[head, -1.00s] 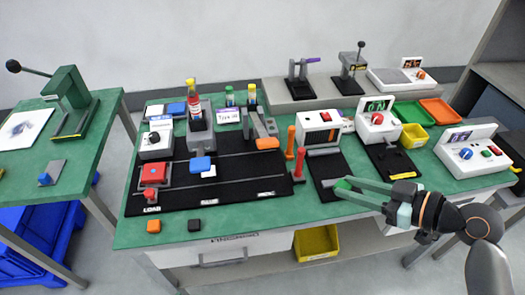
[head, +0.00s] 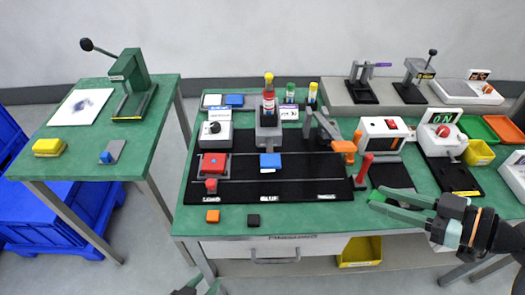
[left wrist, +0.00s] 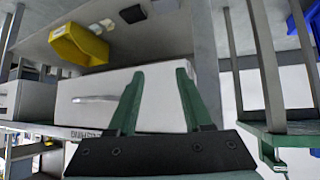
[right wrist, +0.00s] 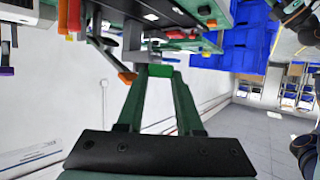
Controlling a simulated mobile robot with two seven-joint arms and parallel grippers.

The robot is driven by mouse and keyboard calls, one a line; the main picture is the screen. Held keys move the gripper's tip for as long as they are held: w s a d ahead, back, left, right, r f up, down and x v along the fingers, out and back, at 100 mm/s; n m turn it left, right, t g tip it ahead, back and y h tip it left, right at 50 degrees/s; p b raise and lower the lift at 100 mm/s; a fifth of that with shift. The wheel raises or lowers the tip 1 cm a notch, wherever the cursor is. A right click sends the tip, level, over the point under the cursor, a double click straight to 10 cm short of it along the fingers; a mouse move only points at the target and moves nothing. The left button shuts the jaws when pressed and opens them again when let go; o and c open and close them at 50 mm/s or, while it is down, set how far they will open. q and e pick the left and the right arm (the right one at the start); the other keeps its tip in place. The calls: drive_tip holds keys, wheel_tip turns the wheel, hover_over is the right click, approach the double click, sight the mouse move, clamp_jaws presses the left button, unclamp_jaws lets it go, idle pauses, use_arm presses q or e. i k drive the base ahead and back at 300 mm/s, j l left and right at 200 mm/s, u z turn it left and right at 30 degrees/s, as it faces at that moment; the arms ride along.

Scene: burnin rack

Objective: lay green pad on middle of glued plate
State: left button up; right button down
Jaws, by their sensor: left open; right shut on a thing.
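The small green pad (head: 375,196) is between the fingertips of my right gripper (head: 375,199), which is shut on it, above the bench's right front. The pad also shows in the right wrist view (right wrist: 161,71). The black board (head: 300,189) carries a blue block (head: 270,160) in its middle, with a small white piece (head: 267,170) at it. I cannot tell whether this is the glued plate. My left gripper is barely in the head view at the bottom edge; in the left wrist view it (left wrist: 160,74) is open and empty, below bench-top height.
A red block (head: 213,163) sits at the board's left. Orange and red posts (head: 363,170) stand between the board and my right gripper. A side table (head: 140,140) stands left, with floor between.

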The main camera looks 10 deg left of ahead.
sight(214, 162)
drive_tip(key=j+z, duration=0.2)
drive_tip(key=j, duration=0.95)
drive_tip(key=j+z, duration=0.25)
drive_tip(key=j, duration=0.9)
drive_tip(key=k, duration=0.05)
